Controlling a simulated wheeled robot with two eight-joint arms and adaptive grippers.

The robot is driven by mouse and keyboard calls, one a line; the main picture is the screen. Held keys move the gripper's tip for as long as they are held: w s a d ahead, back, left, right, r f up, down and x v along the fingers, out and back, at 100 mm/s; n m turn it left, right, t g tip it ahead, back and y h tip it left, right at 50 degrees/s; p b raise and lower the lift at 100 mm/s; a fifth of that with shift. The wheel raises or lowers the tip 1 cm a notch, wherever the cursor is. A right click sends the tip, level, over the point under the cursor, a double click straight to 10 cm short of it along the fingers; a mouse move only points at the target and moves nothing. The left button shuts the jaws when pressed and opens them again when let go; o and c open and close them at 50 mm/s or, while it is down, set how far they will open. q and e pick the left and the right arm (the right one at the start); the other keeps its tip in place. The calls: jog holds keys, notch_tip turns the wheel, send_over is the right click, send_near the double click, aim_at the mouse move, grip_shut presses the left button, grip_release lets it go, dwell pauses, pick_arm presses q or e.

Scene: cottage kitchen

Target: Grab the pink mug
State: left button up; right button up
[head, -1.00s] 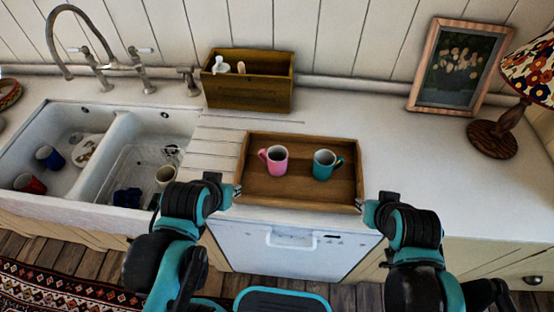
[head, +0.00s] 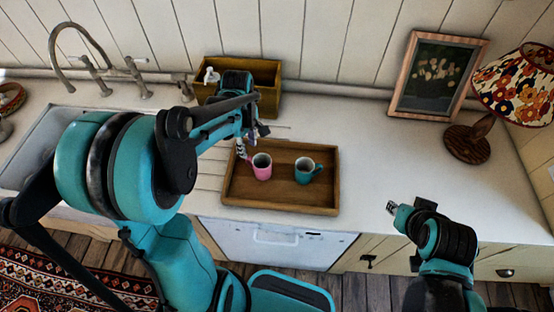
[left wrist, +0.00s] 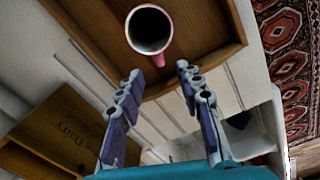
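The pink mug (head: 261,167) stands upright in the left part of a wooden tray (head: 279,203), with a teal mug (head: 306,172) to its right.
A lamp (head: 467,142) and a picture frame (head: 437,76) stand at the right. The counter right of the tray is clear.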

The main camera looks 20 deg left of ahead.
aim_at(249, 157)
pick_arm(q)
jog(key=shift+w+f, duration=0.15)
jog(key=shift+w, duration=0.15)
jog(key=shift+f+n, duration=0.3)
jog(key=shift+f, duration=0.05)
jog(key=f+b, duration=0.2)
jog(key=f, duration=0.5)
jog(key=shift+a+f, duration=0.15)
jog(key=shift+a, duration=0.05)
grip_shut()
